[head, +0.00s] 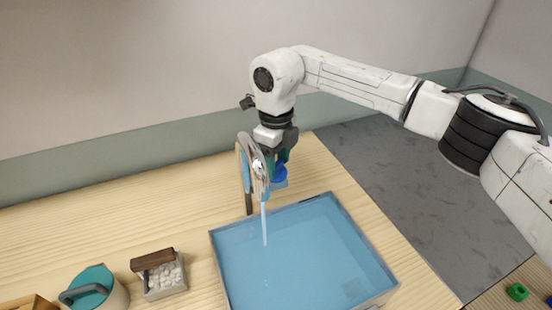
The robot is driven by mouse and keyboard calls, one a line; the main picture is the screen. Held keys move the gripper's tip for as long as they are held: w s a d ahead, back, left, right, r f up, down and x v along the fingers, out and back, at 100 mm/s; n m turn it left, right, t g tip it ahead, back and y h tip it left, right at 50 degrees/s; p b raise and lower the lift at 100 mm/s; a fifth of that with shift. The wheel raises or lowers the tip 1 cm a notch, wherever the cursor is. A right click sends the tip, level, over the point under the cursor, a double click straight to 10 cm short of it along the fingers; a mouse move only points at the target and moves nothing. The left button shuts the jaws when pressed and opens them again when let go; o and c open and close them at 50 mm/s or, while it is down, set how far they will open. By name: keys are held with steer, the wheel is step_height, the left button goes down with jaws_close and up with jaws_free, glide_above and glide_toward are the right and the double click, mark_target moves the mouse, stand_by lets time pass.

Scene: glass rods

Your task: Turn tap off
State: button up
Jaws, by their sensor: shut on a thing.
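The tap (258,168) is a shiny curved metal spout at the back edge of the blue basin (388,293). A pale stream of water (264,222) falls from the spout into the basin. My gripper (280,162) points down just to the right of the spout. It is shut on the blue tap handle (281,174). The fingertips and the exact grip are partly hidden by the spout and small in the picture.
A grey box of white pebbles (165,276) with a brown block (152,259) on it stands left of the basin. Beside it is a teal-lidded pot (92,288). A green ring (517,291) lies at lower right. The wooden counter (150,205) behind is clear.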

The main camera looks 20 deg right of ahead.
steer(key=m, duration=0.7)
steer(key=shift+w+r+p, duration=0.1)
steer(key=shift+p, duration=0.25)
stand_by(0.4)
steer(key=o, duration=1)
steer(key=shift+o, duration=0.2)
step_height(320, 180, up, 11)
steer(key=b, duration=0.2)
steer(key=shift+f, duration=0.2)
